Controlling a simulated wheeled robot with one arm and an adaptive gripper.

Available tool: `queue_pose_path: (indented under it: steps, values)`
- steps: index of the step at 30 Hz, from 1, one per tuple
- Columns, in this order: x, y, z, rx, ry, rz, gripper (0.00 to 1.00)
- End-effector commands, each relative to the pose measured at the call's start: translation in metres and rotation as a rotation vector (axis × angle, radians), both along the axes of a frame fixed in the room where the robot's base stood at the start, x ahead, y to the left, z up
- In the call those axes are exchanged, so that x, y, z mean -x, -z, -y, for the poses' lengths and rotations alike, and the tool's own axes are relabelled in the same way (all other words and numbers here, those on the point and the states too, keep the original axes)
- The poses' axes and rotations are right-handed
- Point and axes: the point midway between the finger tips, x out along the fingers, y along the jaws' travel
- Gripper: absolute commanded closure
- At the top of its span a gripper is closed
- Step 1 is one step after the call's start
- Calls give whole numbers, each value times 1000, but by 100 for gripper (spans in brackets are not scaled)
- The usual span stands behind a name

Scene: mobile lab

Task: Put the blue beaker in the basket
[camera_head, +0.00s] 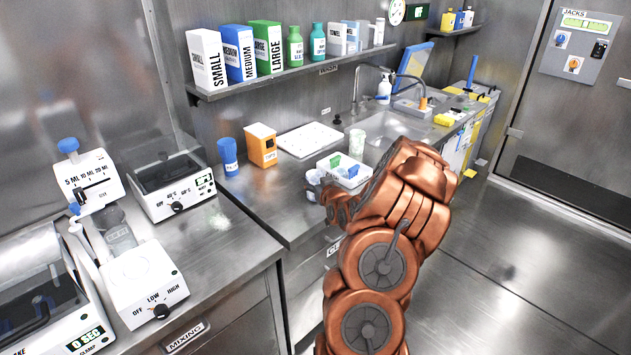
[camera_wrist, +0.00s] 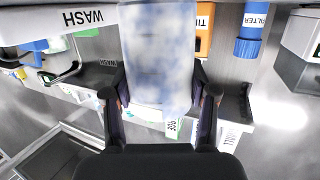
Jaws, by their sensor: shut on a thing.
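My gripper (camera_head: 326,192) is shut on a pale, see-through blue beaker (camera_head: 314,179), held above the counter near its front edge. In the wrist view the beaker (camera_wrist: 158,55) stands between the two fingers of my gripper (camera_wrist: 160,95) and fills the upper middle of the picture. The white basket (camera_head: 352,183) sits on the counter just right of and behind the beaker, with green and blue things in it. My arm partly covers its right front side. I cannot tell how high the beaker is relative to the basket's rim.
A blue filter cup (camera_head: 228,156) and an orange box (camera_head: 262,145) stand left on the counter. A white board (camera_head: 309,140) lies behind the basket. A pale green cup (camera_head: 357,142) is near the sink (camera_head: 385,128). A shelf (camera_head: 290,73) with boxes and bottles hangs above.

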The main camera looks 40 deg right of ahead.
Motion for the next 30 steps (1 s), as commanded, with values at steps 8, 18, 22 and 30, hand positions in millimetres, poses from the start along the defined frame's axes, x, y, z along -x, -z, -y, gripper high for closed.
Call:
queue_pose_path:
  steps: [8,18,22,30]
  values:
    - [0,6,0,1,0,0,75]
    - [0,10,0,0,0,0,33]
    - [0,10,0,0,0,-1,20]
    - [0,10,0,0,0,-1,18]
